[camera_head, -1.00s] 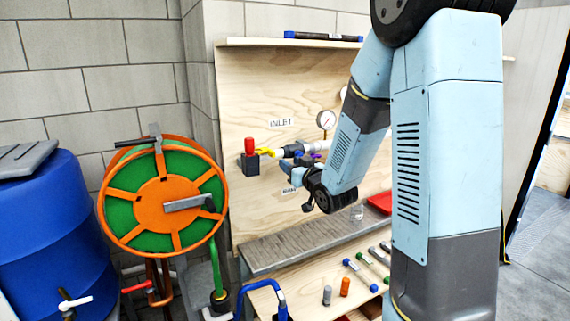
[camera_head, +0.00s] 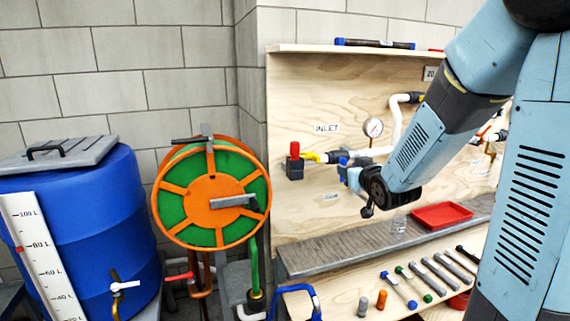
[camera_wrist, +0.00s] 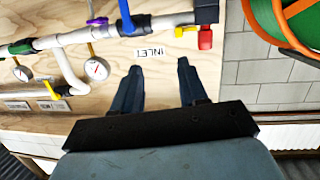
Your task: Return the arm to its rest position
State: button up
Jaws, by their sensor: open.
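My gripper is open and empty in the wrist view (camera_wrist: 159,68), with its two dark fingers apart in front of the plywood board (camera_wrist: 225,95). The INLET label (camera_wrist: 150,52) shows between and beyond the fingertips. In the head view my arm reaches in from the upper right, its wrist bent down before the board (camera_head: 300,210). The gripper's fingers (camera_head: 350,172) are small there, partly hidden by my wrist, near the pipework left of the gauge (camera_head: 373,128). I cannot tell the exact gap to the pipes.
A blue barrel (camera_head: 95,225) and an orange-green hose reel (camera_head: 210,195) stand left of the board.

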jog(key=s+d+r+m+g+h, duration=0.1)
jog(key=s+g, duration=0.4)
jog(key=s, duration=1)
jog(key=s+d+r+m+g+h, duration=0.1)
jog(key=s+r+g, duration=0.2)
jog(key=s, duration=1.3)
jog(key=shift+r+m+g+h, duration=0.15)
jog(key=shift+m+g+h, duration=0.2)
jog(key=shift+g, duration=0.65)
